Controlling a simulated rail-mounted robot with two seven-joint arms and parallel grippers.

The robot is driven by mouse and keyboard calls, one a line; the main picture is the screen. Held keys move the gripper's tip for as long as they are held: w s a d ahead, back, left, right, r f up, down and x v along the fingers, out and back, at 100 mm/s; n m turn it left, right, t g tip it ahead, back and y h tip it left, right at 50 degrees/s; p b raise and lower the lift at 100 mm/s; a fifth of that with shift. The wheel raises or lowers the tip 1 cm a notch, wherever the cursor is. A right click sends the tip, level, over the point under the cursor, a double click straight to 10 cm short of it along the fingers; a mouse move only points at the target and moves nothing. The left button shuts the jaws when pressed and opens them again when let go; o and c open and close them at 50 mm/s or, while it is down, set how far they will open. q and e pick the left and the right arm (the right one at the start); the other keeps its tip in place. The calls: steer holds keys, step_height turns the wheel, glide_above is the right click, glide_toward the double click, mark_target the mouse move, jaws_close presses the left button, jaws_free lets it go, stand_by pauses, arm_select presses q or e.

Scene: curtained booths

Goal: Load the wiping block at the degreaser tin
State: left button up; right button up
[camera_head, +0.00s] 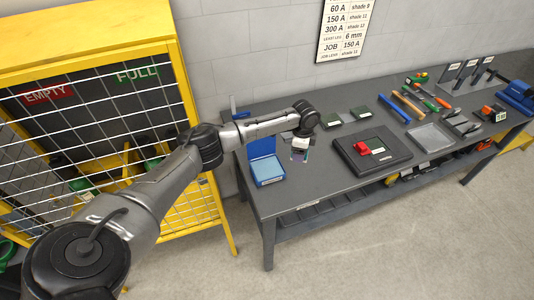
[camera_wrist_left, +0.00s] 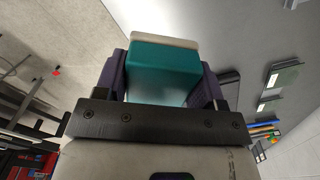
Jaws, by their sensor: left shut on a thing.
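My left gripper (camera_head: 300,153) hangs over the near left part of the workbench, pointing down, just right of the open blue tin. In the left wrist view its two purple fingers (camera_wrist_left: 163,68) are shut on the wiping block (camera_wrist_left: 165,58), a teal block with a pale layer at its far end. A blue tin (camera_head: 268,170) with its lid raised at the back and a white label on its front stands at the bench's left end; its lettering is too small to read, so I cannot confirm it is the degreaser tin. My right gripper is out of view.
The grey workbench (camera_head: 300,200) holds a black tray (camera_head: 372,152) with a red piece, two small green-topped items (camera_head: 331,120), and several tools farther right. A yellow mesh cage (camera_head: 90,90) stands left of the bench. Bare bench lies in front of the gripper.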

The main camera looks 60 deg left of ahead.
arm_select(q)
steer(key=m, duration=0.2)
glide_toward(267, 168)
steer(key=shift+d+f, duration=0.1)
steer(key=shift+d, duration=0.05)
step_height(267, 168, down, 6)
steer(key=b, duration=0.6)
steer(key=shift+f+b, duration=0.45)
stand_by(0.8)
stand_by(0.5)
stand_by(1.0)
steer(key=shift+p, duration=0.3)
